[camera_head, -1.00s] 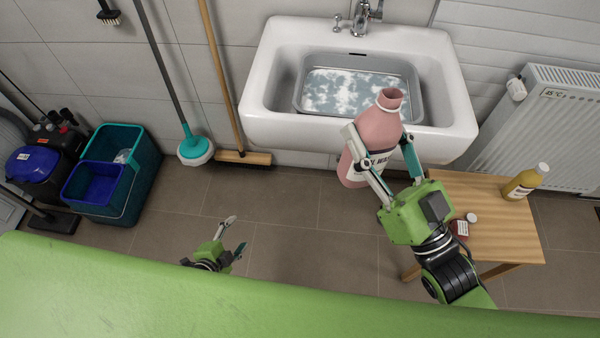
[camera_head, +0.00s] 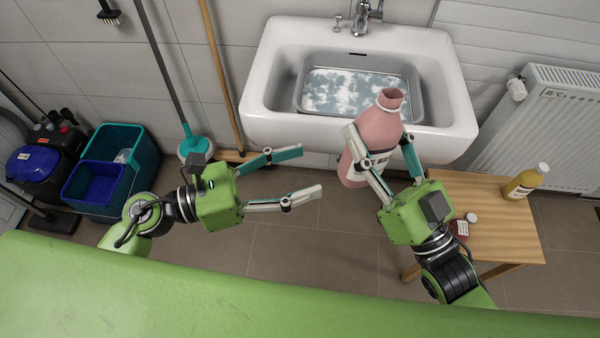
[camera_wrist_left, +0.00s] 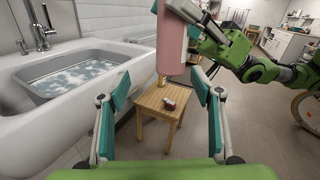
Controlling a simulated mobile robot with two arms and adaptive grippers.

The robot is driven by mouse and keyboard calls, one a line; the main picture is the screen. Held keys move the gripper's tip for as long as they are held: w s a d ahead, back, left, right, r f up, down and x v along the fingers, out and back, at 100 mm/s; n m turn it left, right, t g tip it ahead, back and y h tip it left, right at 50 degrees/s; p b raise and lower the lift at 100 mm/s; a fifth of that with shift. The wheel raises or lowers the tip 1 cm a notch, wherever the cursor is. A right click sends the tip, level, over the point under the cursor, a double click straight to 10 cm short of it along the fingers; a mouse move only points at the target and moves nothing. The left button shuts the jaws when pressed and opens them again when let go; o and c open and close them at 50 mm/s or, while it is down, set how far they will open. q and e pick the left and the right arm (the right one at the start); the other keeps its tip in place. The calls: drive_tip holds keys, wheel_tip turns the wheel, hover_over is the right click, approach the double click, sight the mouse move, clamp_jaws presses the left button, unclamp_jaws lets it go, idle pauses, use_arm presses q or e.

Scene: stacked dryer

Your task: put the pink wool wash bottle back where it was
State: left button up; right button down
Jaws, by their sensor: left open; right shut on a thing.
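The pink wool wash bottle (camera_head: 378,132) is held upright, without a cap, in front of the sink's front right edge. My right gripper (camera_head: 386,160) is shut on it, with one finger on each side. The bottle also shows in the left wrist view (camera_wrist_left: 171,45), above and ahead of the stool. My left gripper (camera_head: 311,172) is open and empty, to the left of the bottle and pointing towards it. In the left wrist view its two fingers (camera_wrist_left: 162,105) are spread wide with nothing between them.
A wooden stool (camera_head: 490,215) at the right carries a yellow bottle (camera_head: 525,182) and a small dark red bottle (camera_head: 462,227). The white sink (camera_head: 285,130) holds a grey basin of foamy water (camera_head: 358,92).

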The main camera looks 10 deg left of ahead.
use_arm(q)
drive_tip(key=shift+m+g, duration=0.4)
drive_tip(key=shift+m, duration=0.5)
drive_tip(key=x, duration=0.4)
drive_tip(key=s+r+x, duration=0.1)
drive_tip(key=x, duration=0.7)
drive_tip(key=shift+s+d+r, duration=0.15)
drive_tip(key=shift+s+d, duration=0.1)
drive_tip(key=shift+d, duration=0.2)
drive_tip(key=c, duration=1.3)
use_arm(e)
drive_tip(key=c, duration=0.9)
unclamp_jaws()
